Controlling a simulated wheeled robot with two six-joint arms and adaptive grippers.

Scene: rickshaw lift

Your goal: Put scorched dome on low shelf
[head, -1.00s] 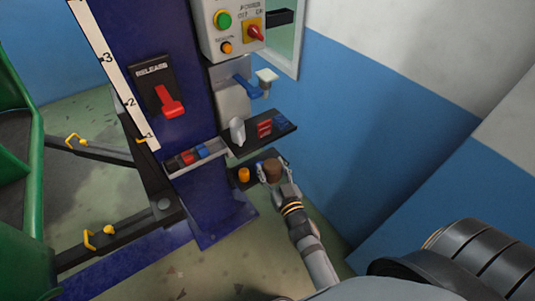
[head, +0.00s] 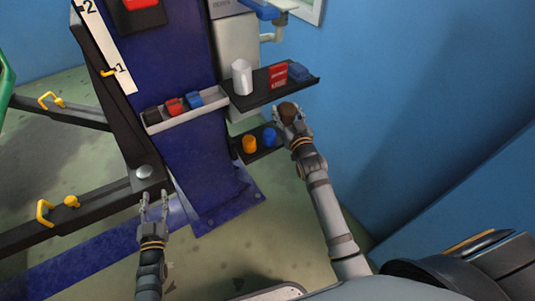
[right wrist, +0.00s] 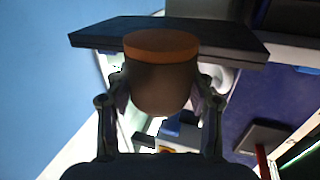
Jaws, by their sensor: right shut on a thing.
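The scorched dome (head: 287,112), dark brown, is held in my right gripper (head: 292,115), just below the right part of the upper shelf. In the right wrist view the dome (right wrist: 158,85) sits between both fingers, with a lighter orange-brown end face. The low shelf (head: 263,155) is a small dark ledge at the column's foot, bearing an orange piece (head: 249,144) and a blue piece (head: 269,136). The dome is up and to the right of these pieces. My left gripper (head: 154,197) is open and empty, low in front of the column.
A pale tray (head: 187,119) with small dark, red and blue parts is on the column. A dark lift arm (head: 65,223) is at left.

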